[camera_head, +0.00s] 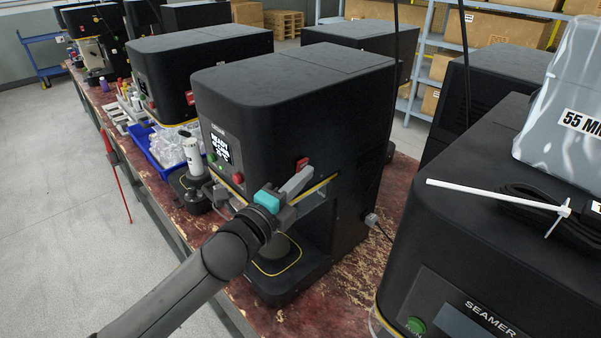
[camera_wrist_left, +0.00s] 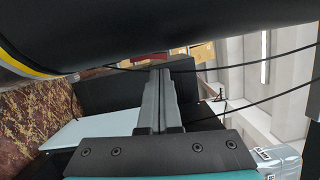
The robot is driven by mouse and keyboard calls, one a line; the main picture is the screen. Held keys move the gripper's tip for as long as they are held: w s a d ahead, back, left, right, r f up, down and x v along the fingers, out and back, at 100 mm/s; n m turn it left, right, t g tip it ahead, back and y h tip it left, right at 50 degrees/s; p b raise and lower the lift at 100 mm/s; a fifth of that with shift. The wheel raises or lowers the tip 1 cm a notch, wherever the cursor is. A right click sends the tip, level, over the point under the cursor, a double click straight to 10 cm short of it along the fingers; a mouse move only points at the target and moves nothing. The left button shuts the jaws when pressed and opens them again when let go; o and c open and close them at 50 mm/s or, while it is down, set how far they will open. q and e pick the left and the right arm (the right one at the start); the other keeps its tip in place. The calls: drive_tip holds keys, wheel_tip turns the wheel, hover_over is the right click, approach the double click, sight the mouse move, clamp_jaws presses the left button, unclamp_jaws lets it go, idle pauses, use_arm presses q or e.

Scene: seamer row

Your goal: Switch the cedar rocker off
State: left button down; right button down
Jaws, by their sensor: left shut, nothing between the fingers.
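The cedar machine (camera_head: 290,110) is a black box-shaped seamer in the middle of the head view, with a small name label and a lit display (camera_head: 219,146) on its front. A red rocker (camera_head: 302,163) sits on its side face; its position is too small to read. My left gripper (camera_head: 308,176) is shut and empty, its fingertips just below the rocker in the picture; I cannot tell whether they touch. My right gripper is out of view.
Another seamer (camera_head: 460,240) stands close at the right, carrying a clear bag (camera_head: 565,110), a white cable tie and a black cable. A blue tray (camera_head: 150,155) of clear items and a white-and-black tool (camera_head: 195,165) lie to the left. The aisle floor (camera_head: 60,220) is mostly open.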

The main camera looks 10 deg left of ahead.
use_arm(q)
drive_tip(key=shift+w+a, duration=0.15)
drive_tip(key=shift+a+r, duration=0.1)
drive_tip(key=shift+w+a+r+p, duration=0.1)
drive_tip(key=shift+w+a+p, duration=0.15)
drive_tip(key=shift+p, duration=0.15)
